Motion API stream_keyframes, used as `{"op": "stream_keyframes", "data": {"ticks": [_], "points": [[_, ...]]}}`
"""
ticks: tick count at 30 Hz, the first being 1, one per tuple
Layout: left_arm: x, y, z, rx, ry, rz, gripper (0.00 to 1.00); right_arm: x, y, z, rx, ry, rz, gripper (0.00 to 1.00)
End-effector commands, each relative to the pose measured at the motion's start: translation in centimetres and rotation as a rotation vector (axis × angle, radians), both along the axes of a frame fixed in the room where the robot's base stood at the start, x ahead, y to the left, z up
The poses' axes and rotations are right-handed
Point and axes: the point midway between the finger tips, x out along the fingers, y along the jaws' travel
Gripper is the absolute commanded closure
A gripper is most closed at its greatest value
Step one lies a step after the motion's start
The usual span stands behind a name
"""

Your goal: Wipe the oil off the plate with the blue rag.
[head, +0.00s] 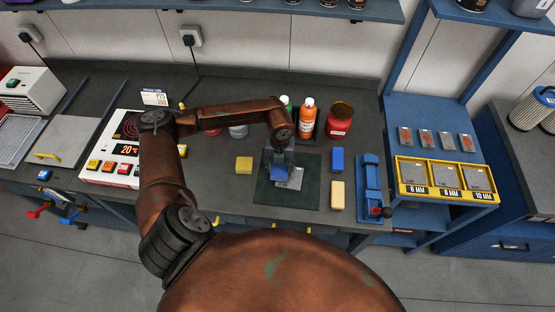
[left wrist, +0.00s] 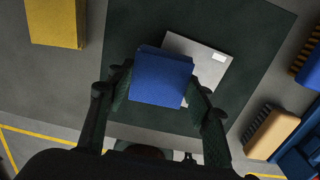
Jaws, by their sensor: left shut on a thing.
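My left gripper (head: 281,165) points down over the dark green mat (head: 267,196) and is shut on the blue rag (head: 279,176). In the left wrist view the folded blue rag (left wrist: 161,77) sits between the two fingers (left wrist: 160,92). The grey metal plate (head: 295,180) lies on the mat, and the rag covers its left part. In the left wrist view the plate (left wrist: 209,62) shows a small white label at its upper right. I cannot tell whether the rag touches the plate. No oil shows on the visible part. My right gripper is not in view.
A yellow block (head: 244,164) lies left of the mat. A blue brush (head: 337,160) and a tan brush (head: 337,195) lie to its right, before a blue vise (head: 371,190). An orange bottle (head: 306,119) and a red can (head: 340,121) stand behind.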

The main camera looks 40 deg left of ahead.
Motion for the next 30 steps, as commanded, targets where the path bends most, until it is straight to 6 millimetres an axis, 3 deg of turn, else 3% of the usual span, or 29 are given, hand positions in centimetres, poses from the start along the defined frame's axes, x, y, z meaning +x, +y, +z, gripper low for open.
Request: {"op": "stream_keyframes", "data": {"ticks": [18, 30], "points": [[0.3, -0.3, 5.9, -0.001, -0.005, -0.005, 0.76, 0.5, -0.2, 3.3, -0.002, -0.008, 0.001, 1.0], [0.3, -0.3, 6.3, -0.001, -0.004, -0.005, 0.76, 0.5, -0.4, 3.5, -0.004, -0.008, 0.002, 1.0]]}}
